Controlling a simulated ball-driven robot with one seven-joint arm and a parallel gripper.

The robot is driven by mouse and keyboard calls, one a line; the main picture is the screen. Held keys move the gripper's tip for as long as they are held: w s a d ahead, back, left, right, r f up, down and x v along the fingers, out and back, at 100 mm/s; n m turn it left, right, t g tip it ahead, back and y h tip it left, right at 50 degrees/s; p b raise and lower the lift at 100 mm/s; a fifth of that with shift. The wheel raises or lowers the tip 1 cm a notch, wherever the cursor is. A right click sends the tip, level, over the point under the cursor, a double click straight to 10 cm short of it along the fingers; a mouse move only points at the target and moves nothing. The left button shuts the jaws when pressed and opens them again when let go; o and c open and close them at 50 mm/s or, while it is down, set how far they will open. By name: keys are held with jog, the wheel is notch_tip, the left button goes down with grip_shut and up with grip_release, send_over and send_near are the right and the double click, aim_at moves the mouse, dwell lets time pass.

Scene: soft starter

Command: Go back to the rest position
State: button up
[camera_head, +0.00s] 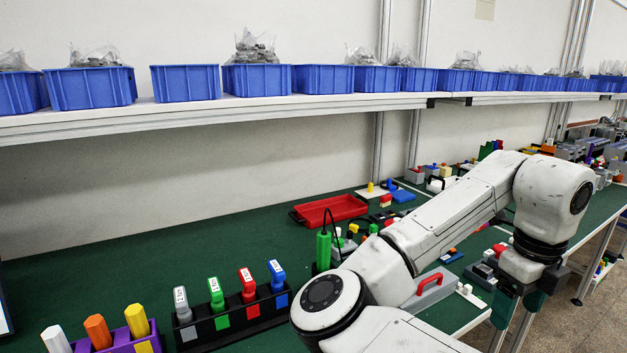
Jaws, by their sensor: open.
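My white arm reaches across the bench from the bottom middle up to the right, then bends down. My gripper (517,306) hangs at its end, fingers pointing down, beside the front edge of the green-topped bench (95,268). Its dark fingers look apart, with nothing seen between them. My arm hides part of the bench behind it.
A black holder (235,325) with several coloured bottles and a purple holder (125,343) stand at lower left. Blue bins (257,80) line the shelf above.

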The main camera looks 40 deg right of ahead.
jog(key=w+d+f+n+h, duration=0.4)
jog(key=n+h, duration=0.3)
jog(key=n, duration=0.8)
jog(key=w+a+f+n+t+y, duration=0.15)
jog(key=w+a+f+n, duration=0.25)
jog(key=a+f+n, duration=0.6)
jog(key=s+a+f+n+y, duration=0.3)
jog(key=a+f+n, duration=0.4)
jog(key=a, duration=0.3)
jog(key=s+a+f+n+y, duration=0.3)
jog(key=s+a+f+n, duration=0.3)
jog(key=a+f+n, duration=0.2)
jog(key=shift+a+f, duration=0.9)
jog(key=shift+f, duration=0.05)
